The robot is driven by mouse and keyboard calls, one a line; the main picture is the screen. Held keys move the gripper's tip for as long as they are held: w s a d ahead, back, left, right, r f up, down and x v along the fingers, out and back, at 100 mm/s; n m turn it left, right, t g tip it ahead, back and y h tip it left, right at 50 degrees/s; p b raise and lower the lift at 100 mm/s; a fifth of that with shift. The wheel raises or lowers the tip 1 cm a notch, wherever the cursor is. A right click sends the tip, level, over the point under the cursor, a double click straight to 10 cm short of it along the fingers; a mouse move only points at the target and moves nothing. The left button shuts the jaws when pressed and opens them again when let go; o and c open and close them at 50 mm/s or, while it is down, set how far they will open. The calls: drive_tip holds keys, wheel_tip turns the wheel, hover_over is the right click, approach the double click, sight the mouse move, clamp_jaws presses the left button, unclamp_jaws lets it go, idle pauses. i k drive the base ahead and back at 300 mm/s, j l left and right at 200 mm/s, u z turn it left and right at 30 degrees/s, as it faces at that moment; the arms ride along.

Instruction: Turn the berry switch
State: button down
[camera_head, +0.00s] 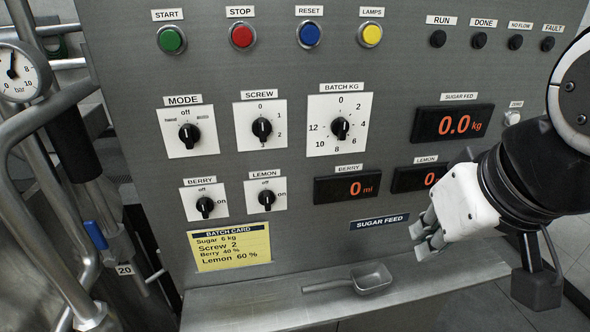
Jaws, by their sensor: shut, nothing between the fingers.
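The berry switch (205,206) is a black rotary knob on a white plate, at the lower left of the grey control panel. Its plate reads "off" at the top and "on" at the right. The knob stands roughly upright, toward "off". My gripper (427,231) is at the right of the view, in front of the panel's lower part. It is well to the right of the berry switch and apart from it. Its fingers are shut with nothing between them. The berry display (359,187) reads 0 ml.
The lemon switch (266,199) is close beside the berry switch on the right. The mode knob (189,134) is above. A yellow batch card (229,247) is below. A metal scoop (371,278) lies on the ledge (250,308). Pipes (40,190) stand at the left.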

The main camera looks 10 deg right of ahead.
sight(204, 205)
drive_tip(key=k+j+z, duration=0.35)
drive_tip(key=k+j, duration=0.55)
drive_tip(key=k, duration=0.1)
